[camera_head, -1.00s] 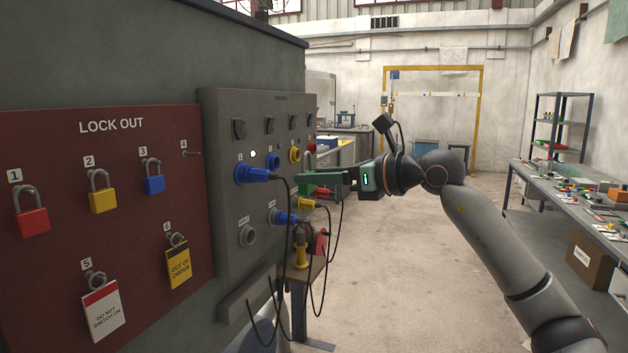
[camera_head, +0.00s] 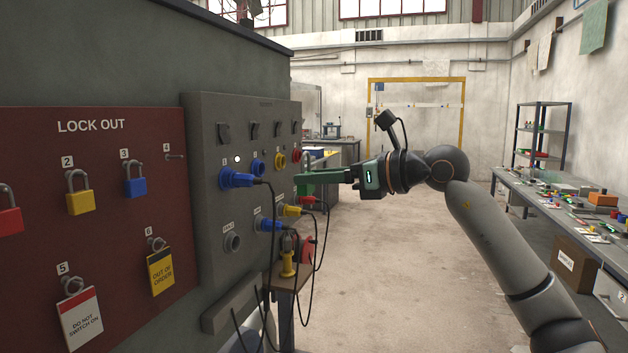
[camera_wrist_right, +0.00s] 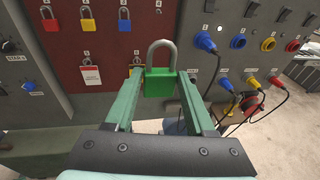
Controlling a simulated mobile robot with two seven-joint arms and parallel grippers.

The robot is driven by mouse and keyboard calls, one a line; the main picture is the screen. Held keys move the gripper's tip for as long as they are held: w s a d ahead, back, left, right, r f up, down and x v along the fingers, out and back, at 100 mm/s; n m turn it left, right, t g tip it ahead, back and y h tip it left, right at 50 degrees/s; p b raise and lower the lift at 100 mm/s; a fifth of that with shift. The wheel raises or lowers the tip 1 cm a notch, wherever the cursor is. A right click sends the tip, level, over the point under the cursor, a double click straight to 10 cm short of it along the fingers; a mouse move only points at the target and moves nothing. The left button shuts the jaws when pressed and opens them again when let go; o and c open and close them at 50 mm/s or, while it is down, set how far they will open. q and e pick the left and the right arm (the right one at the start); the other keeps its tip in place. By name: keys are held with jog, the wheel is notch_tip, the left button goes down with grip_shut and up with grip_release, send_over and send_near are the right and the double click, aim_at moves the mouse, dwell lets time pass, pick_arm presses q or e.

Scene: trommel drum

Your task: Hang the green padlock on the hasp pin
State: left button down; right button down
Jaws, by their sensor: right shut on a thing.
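My right gripper (camera_head: 306,182) is shut on the green padlock (camera_wrist_right: 160,83). In the right wrist view the padlock's body sits between the two green fingers (camera_wrist_right: 160,92), with its grey shackle upright and pointing away from the palm. In the head view the green padlock blends with the green fingers, which are in front of the grey socket panel's right side. A bare pin (camera_head: 175,156) sticks out under the number 4 on the red LOCK OUT board; it also shows in the wrist view (camera_wrist_right: 158,9), apart from the padlock. My left gripper is not in view.
The board holds a red padlock (camera_head: 9,220), a yellow padlock (camera_head: 80,201), a blue padlock (camera_head: 135,186) and two hanging tags. The grey socket panel (camera_head: 208,200) has protruding blue plugs (camera_head: 236,178) and dangling black cables. A bench (camera_head: 575,190) stands right. Open floor lies between.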

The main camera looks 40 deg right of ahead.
jog(key=s+d+b, duration=0.3)
jog(key=s+b, duration=0.2)
jog(key=shift+s, duration=0.15)
dwell(0.6)
dwell(1.0)
jog(key=shift+r, duration=0.15)
dwell(0.4)
